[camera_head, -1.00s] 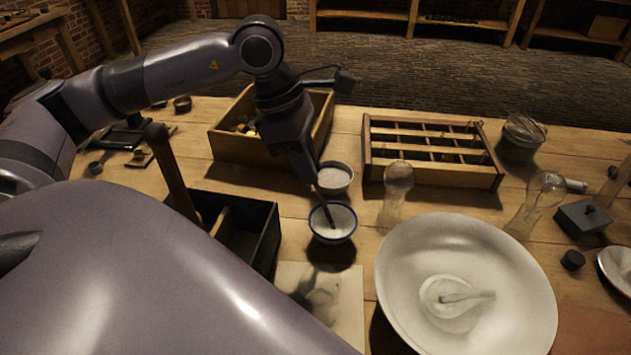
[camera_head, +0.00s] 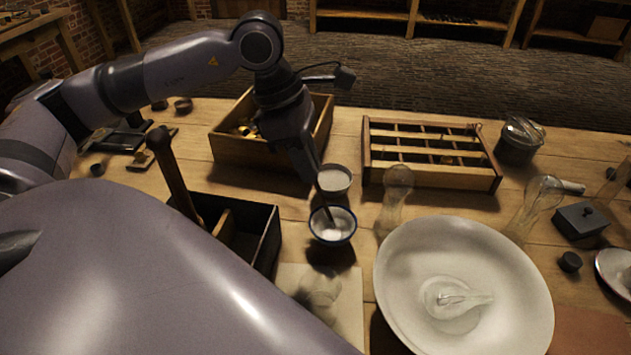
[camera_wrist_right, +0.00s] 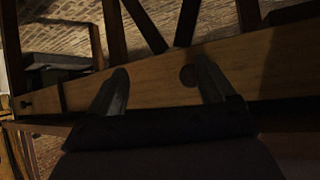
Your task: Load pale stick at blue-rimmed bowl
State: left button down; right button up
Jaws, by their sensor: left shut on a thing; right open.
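The blue-rimmed bowl (camera_head: 333,241) stands upright on the table near the middle of the head view, with white material inside. My left gripper (camera_head: 316,182) is above it, pointing down and shut on a thin stick (camera_head: 327,212). The stick looks dark in this light and tilts down into the bowl, its lower end at the white material; I cannot tell how deep it goes. My right gripper (camera_wrist_right: 160,85) shows only in the right wrist view, open, with nothing between its two fingers.
A second bowl (camera_head: 335,190) stands just behind. A wooden box (camera_head: 235,150) and a divided rack (camera_head: 430,179) are farther back. A large white dish (camera_head: 400,255) is at the front right, a dark open box (camera_head: 262,255) at the left. Glass vessels (camera_head: 395,190) stand near the rack.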

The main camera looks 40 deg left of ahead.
pick_arm(q)
jog(key=shift+r+p, duration=1.8)
jog(key=shift+r, duration=1.2)
jog(key=shift+r+p, duration=1.45)
jog(key=shift+r, duration=0.6)
jog(key=shift+d+f, duration=0.1)
